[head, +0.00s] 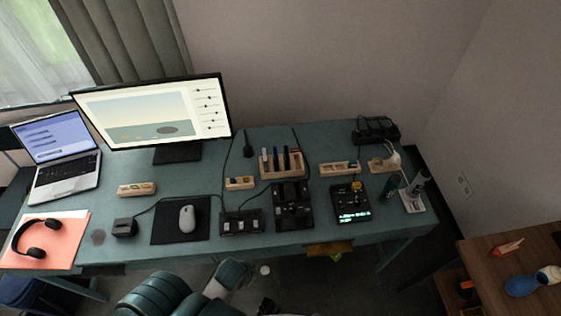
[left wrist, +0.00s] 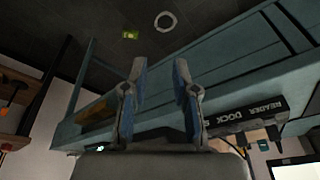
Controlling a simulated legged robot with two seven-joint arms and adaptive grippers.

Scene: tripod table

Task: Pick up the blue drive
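Slim upright drives stand in a wooden rack (head: 282,172) at the back middle of the table (head: 330,140) in the head view. One looks blue, the blue drive (head: 275,160), between darker and pale ones; it is small there. The left wrist view does not show it. My left gripper (left wrist: 160,75) is open and empty in the left wrist view, its two blue-grey fingers apart, near the table's front edge and away from the rack. In the head view my left arm shows at the bottom, in front of the table. My right gripper is not in view.
A black reader dock (left wrist: 248,118) shows near the table edge. In the head view, a dark box (head: 293,205) stands in front of the rack, with a device (head: 351,203) to its right. The monitor (head: 155,112) and mouse (head: 187,217) are left of the rack.

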